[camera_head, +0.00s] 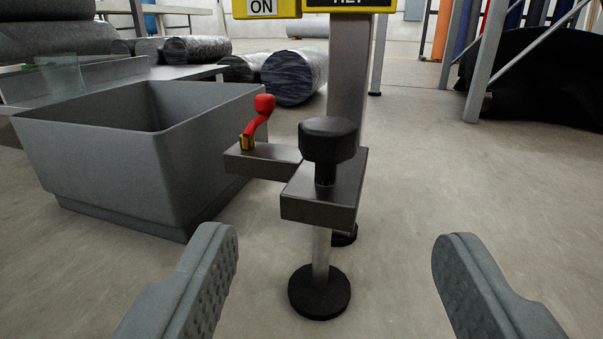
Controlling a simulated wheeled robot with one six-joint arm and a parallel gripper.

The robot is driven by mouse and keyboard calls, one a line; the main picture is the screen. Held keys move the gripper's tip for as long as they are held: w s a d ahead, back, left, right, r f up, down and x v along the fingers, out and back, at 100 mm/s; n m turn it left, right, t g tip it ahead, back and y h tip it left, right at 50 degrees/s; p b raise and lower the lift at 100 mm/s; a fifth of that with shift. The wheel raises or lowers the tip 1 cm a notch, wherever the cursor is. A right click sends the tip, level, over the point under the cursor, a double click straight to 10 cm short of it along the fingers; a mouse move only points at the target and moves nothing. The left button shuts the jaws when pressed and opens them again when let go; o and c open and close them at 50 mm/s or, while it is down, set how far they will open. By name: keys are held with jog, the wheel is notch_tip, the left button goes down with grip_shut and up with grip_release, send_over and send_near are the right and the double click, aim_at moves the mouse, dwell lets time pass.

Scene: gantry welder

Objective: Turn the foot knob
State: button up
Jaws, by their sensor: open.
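The foot knob (327,140) is a round black knob on a short dark stem. It stands upright on a grey metal bracket (325,199) beside a metal post. Below the bracket, a thin rod runs down to a round black foot (320,291) on the floor. My gripper (334,245) is open, with one grey finger at the lower left and one at the lower right. The knob lies farther off, seen between the fingers and a little above their tips. Nothing is between the fingers' pads, and they touch nothing.
A red-handled lever (260,118) with a brass base sits on an arm left of the knob. A large grey bin (145,150) stands at left. The metal post (348,75) rises behind the knob to yellow signs (270,8).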

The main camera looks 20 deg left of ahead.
aim_at(328, 118)
jog(key=x, duration=1.7)
jog(key=shift+w+a, duration=0.1)
jog(key=shift+w, duration=0.05)
jog(key=c, duration=1)
